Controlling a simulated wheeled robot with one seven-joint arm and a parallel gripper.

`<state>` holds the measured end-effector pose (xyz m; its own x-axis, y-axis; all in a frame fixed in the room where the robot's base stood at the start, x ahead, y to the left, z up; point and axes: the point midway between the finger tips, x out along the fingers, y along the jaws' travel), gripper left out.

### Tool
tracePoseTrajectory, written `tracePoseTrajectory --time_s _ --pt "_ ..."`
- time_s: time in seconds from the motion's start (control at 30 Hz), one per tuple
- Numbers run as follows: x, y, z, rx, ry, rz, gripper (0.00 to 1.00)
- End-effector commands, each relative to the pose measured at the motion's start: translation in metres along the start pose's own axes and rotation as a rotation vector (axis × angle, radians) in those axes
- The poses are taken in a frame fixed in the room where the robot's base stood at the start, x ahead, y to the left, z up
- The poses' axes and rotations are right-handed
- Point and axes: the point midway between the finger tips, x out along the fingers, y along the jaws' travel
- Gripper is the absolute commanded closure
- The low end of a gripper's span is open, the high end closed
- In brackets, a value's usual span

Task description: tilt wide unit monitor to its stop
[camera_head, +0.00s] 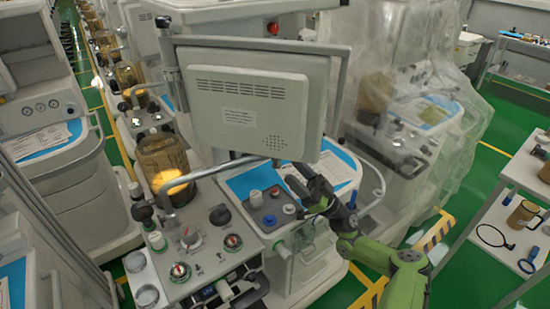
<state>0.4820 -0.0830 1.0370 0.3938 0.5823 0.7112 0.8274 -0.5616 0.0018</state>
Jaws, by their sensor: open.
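The wide unit's monitor (238,112) is a large pale grey panel at the top centre, with its vented, labelled back facing me. It is held at its left by a grey upright arm, and a grey handle bar (215,167) runs along below its lower edge. My gripper (296,190) is dark, on a green arm coming from the lower right. It is open, just below the monitor's lower right part and over the unit's worktop. It appears empty, and I cannot tell whether it touches the monitor or bar.
The unit's worktop (245,183) carries papers and knobs below the gripper. An amber canister (163,165) stands at the left. A plastic-covered cart (400,120) is close on the right. A shelf trolley (510,170) holds small items at far right. Green floor shows between them.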

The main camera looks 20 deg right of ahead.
Motion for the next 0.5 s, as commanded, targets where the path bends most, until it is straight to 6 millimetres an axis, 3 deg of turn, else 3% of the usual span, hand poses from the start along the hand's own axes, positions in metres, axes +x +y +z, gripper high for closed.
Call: tracePoseTrajectory --time_s 0.1,0.3,0.5 --pt "0.027 -0.002 -0.002 0.005 -0.001 -0.007 0.36" --pt "0.061 -0.002 0.0 0.006 -0.004 -0.007 0.36" --pt "0.069 -0.002 0.001 0.007 -0.006 -0.005 0.36"
